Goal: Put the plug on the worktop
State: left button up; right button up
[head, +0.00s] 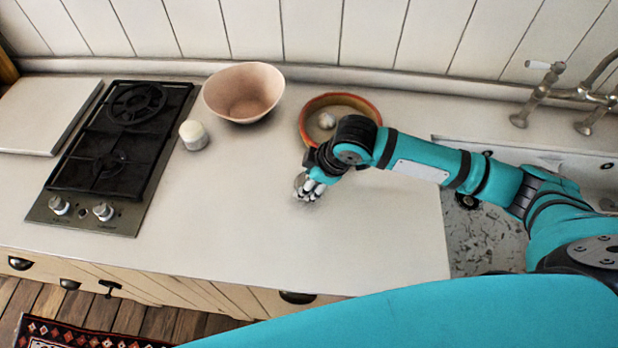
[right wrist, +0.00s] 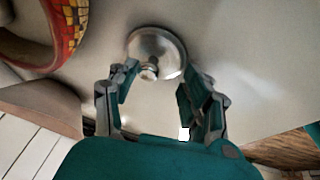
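The plug, a round silver metal disc with a small knob, lies on the pale worktop (head: 240,215). In the right wrist view the plug (right wrist: 160,45) is just ahead of my right gripper (right wrist: 159,80), whose fingers are spread to either side with a gap between them. In the head view my right gripper (head: 312,187) is low over the middle of the worktop, and the plug (head: 299,184) shows partly beside its fingertips. I see no grip on it. My left gripper is not in view.
An orange-rimmed bowl (head: 309,112) with a pale object inside stands just behind my right gripper. A pink bowl (head: 243,94), a white jar (head: 193,134) and a black hob (head: 125,150) are to the left. The sink (head: 485,238) is at right. The front middle worktop is clear.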

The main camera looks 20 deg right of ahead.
jog(key=o, duration=0.4)
jog(key=shift+c, duration=0.2)
jog(key=v, duration=1.2)
jog(key=shift+b, duration=0.45)
